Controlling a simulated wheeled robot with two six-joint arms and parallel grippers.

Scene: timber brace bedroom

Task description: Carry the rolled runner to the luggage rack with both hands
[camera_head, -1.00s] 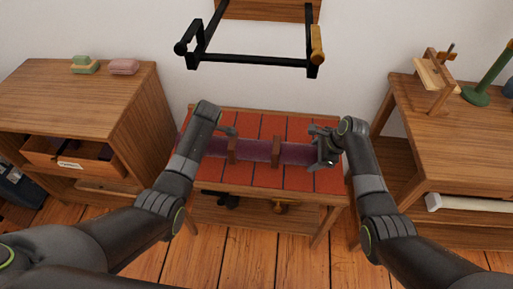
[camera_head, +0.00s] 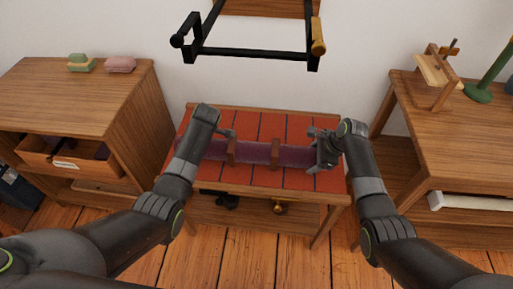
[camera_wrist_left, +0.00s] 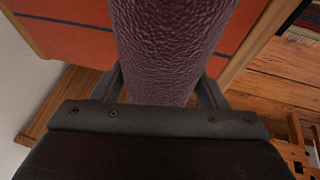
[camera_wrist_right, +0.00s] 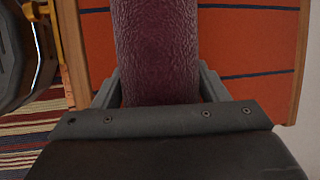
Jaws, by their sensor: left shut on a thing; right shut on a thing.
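The rolled runner (camera_head: 253,153) is a long purple textured roll lying left to right over a low wooden stand with a red, dark-striped top (camera_head: 296,178), which looks like the luggage rack. Two brown bands or posts cross the roll; I cannot tell which they are. My left gripper (camera_head: 224,134) is shut on the roll's left part, and the roll fills its jaws in the left wrist view (camera_wrist_left: 165,95). My right gripper (camera_head: 318,150) is shut on the right end, also seen in the right wrist view (camera_wrist_right: 158,95). Whether the roll touches the top is unclear.
A wooden cabinet (camera_head: 75,100) with an open drawer stands left, with soap-like blocks on top. A wooden table (camera_head: 465,150) with a green stand is at right. A black wall frame (camera_head: 250,55) hangs above. The stand's lower shelf holds small items.

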